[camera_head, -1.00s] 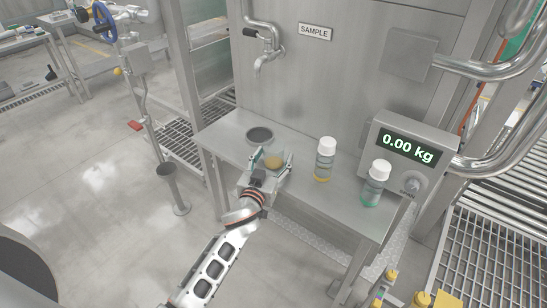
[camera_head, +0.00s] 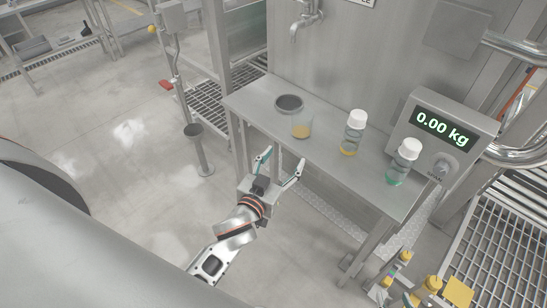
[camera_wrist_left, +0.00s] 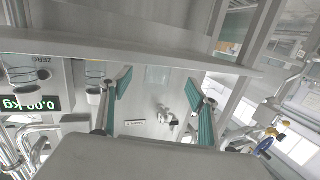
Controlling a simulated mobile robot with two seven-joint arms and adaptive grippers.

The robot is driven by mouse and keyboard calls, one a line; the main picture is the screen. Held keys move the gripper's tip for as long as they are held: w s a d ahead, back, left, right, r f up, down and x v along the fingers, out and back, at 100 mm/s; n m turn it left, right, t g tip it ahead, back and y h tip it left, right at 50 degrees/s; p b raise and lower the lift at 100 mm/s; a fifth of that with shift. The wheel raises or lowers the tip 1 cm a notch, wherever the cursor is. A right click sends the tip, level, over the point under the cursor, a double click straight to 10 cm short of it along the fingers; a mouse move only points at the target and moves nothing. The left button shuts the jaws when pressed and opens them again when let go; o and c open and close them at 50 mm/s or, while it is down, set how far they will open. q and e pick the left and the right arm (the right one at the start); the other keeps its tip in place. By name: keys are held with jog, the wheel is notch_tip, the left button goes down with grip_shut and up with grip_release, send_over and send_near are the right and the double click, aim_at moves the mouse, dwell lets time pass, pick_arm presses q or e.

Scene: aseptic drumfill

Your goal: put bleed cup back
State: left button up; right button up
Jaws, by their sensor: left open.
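A clear cup with amber liquid in its bottom, which I take to be the bleed cup (camera_head: 302,127), stands upright on the steel shelf (camera_head: 330,148). It is just in front and to the right of a round, dark-centred metal dish (camera_head: 289,103), close to it. My left gripper (camera_head: 283,162) is open and empty, apart from the cup, beyond the shelf's front edge. Its two teal-lined fingers also show spread in the left wrist view (camera_wrist_left: 158,95). My right gripper is not in view.
Two white-capped bottles stand right of the cup, one with yellow liquid (camera_head: 351,139) and one with green (camera_head: 401,168). A scale display (camera_head: 444,128) reads 0.00 kg. A tap (camera_head: 304,22) hangs above the shelf. A funnel-topped post (camera_head: 201,152) stands left.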

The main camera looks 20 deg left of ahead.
pick_arm(q)
jog(key=s+f+m+g+h, duration=0.2)
jog(key=s+f+g, duration=0.4)
jog(key=s+f, duration=1.2)
jog(key=shift+s+a+m, duration=0.15)
jog(key=shift+s+m, duration=0.2)
jog(key=shift+m, duration=0.55)
jog(key=shift+f, duration=0.1)
